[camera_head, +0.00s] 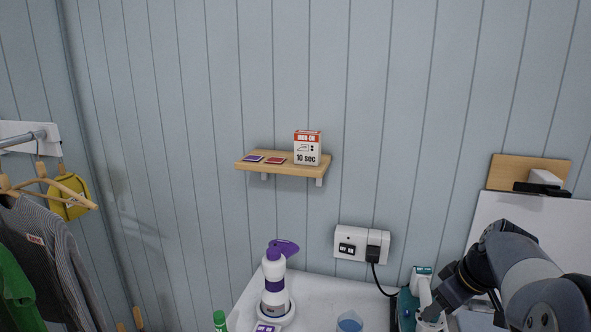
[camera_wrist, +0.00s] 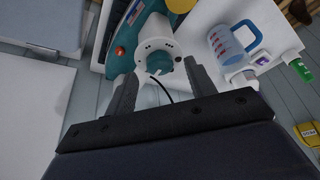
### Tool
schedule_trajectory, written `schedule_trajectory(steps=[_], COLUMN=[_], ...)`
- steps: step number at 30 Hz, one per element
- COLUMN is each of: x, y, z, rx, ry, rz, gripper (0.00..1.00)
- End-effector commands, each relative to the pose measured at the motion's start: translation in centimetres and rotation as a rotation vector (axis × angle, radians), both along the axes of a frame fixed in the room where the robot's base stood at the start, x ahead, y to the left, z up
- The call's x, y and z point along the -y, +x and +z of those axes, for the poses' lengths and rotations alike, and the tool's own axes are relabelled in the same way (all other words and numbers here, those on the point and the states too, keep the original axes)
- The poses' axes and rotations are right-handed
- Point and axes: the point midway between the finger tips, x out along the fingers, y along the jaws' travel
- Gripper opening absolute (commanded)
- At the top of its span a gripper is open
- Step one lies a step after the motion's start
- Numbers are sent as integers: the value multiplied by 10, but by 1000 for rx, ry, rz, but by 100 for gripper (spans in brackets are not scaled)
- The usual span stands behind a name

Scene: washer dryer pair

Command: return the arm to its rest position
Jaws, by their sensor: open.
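My arm comes in from the lower right of the head view, bent over the right end of the white surface. My gripper (camera_head: 447,290) points down beside a teal and white appliance (camera_head: 408,306). In the wrist view my gripper (camera_wrist: 163,82) is open, with its two dark fingers apart. A white round part with a teal centre (camera_wrist: 155,40) shows just beyond and between the fingertips. I cannot tell whether the fingers touch it. The teal body (camera_wrist: 125,35) lies to its left.
The white surface (camera_head: 318,290) holds a purple and white spray bottle (camera_head: 275,283), a measuring jug (camera_head: 349,321) and a green-capped bottle (camera_head: 220,321). A socket (camera_head: 350,246) with a plugged-in cable is on the wall. A wooden shelf (camera_head: 284,169) carries a box. Clothes hang at left.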

Motion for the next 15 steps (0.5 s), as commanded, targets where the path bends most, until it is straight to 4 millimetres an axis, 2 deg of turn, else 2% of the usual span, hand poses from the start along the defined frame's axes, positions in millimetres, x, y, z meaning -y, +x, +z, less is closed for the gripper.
schedule_trajectory(steps=[2,15], x=[-4,-7], y=[5,3], z=[-16,-12], rx=[-5,-1], ry=[3,0], rz=[2,-309], gripper=[52,52])
